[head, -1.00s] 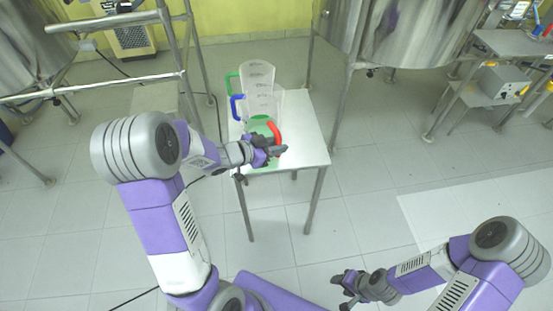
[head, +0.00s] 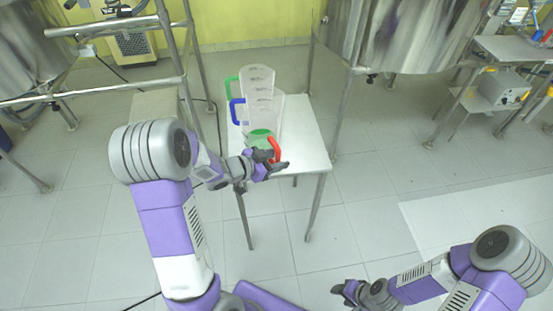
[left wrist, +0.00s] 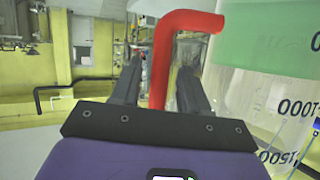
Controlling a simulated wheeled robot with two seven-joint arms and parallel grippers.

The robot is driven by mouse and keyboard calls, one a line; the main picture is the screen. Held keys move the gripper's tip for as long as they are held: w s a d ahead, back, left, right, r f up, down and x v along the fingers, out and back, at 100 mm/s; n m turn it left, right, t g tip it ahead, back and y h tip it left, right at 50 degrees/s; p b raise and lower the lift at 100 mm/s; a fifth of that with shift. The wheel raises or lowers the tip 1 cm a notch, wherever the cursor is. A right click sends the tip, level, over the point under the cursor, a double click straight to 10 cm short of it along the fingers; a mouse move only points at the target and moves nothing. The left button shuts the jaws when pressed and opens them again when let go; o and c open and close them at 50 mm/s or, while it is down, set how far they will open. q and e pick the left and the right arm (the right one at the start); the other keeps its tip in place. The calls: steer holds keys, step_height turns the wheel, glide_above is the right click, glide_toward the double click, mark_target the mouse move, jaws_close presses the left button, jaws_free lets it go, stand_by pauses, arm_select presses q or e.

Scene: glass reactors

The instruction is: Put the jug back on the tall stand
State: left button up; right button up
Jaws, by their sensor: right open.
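The jug with the red handle (head: 275,149) and a green patch (head: 261,138) is over the front left of the white-topped stand (head: 303,140). Whether its base touches the top is hidden. My left gripper (head: 275,167) is at this handle. In the left wrist view the red handle (left wrist: 160,65) passes between the two fingers (left wrist: 160,85); whether they press on it is unclear. The clear jug body (left wrist: 270,95) is at the right there. My right gripper (head: 345,290) is open and empty, low over the floor.
A clear jug with a blue handle (head: 237,112) and one with a green handle (head: 231,86) stand behind, close together. A lower beige block (head: 155,104) is left of the stand, behind metal rails (head: 95,89). The right part of the stand's top is bare.

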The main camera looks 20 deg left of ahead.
arm_select(q)
steer(key=shift+r, duration=0.15)
steer(key=p+v, duration=0.4)
steer(key=v, duration=0.8)
steer(key=w+d+f+n+g+y, duration=0.1)
steer(key=d+f+n+g+y, duration=0.2)
steer(key=f, duration=0.5)
steer(key=w+d+f+n, duration=0.1)
steer(key=d+f+n, duration=0.1)
steer(key=d+f, duration=0.35)
steer(key=s+d+f+n+g, duration=0.1)
steer(key=s+d+f+g, duration=0.1)
steer(key=s+d+f, duration=0.2)
steer(key=s+d+f+n+g, duration=0.2)
steer(key=s+d+f+g, duration=0.1)
steer(key=s+f, duration=0.2)
steer(key=s+d+f+n+g, duration=0.1)
steer(key=s+d+f+g, duration=0.2)
steer(key=s+d+f, duration=0.1)
steer(key=shift+s+d+f+n, duration=0.1)
steer(key=shift+s+d+n, duration=0.05)
steer(key=shift+s, duration=0.25)
steer(key=shift+s+d+f+n, duration=0.1)
steer(key=shift+s+d+n, duration=0.05)
steer(key=shift+s, duration=0.3)
